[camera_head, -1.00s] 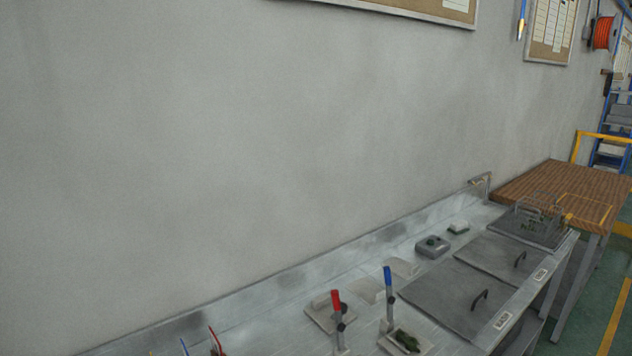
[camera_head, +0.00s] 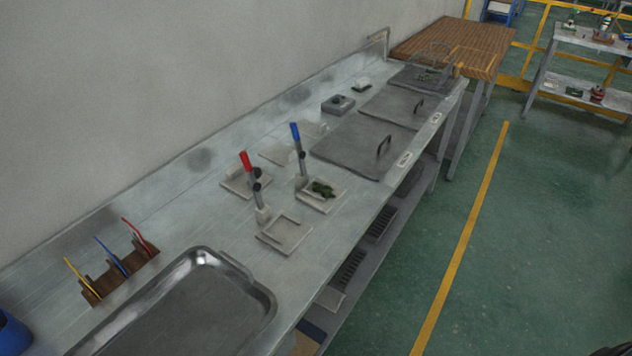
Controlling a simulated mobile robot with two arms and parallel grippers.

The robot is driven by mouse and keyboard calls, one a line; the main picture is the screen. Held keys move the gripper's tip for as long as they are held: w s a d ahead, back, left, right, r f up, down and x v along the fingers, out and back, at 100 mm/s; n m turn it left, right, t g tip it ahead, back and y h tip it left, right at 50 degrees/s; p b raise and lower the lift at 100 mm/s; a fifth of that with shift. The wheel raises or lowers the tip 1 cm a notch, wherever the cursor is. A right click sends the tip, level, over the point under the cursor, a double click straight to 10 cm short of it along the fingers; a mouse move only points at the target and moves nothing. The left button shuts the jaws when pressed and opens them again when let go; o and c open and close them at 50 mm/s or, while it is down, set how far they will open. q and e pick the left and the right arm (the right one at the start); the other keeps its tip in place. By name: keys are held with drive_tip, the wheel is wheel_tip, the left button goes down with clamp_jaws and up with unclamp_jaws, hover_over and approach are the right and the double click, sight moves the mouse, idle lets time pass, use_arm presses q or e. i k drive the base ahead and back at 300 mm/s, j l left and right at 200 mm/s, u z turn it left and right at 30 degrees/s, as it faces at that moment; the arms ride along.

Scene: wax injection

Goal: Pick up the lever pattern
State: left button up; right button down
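Two upright levers stand on the steel bench, one with a red handle (camera_head: 246,162) and one with a blue handle (camera_head: 295,133). A small dark green piece (camera_head: 322,189) lies on a pale square plate (camera_head: 322,204) beside the base of the blue-handled lever. I cannot tell its exact shape or whether it is the lever pattern. Another pale square plate (camera_head: 284,235) lies in front of the red-handled lever. Neither of my grippers is in view.
A steel tray (camera_head: 262,304) sits at the near end beside a wooden rack (camera_head: 100,285) holding yellow, blue and red tools. Dark lids (camera_head: 352,148) with handles lie farther along the bench. A wooden table (camera_head: 455,42) stands beyond. The green floor (camera_head: 540,210) on the right is clear.

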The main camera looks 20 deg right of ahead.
sight(325, 191)
drive_tip(key=i+l+z, duration=0.1)
drive_tip(key=l+z, duration=0.25)
drive_tip(key=i+l+z, duration=0.1)
drive_tip(key=l+z, duration=0.3)
drive_tip(key=i+l+z, duration=0.15)
drive_tip(key=z, duration=0.2)
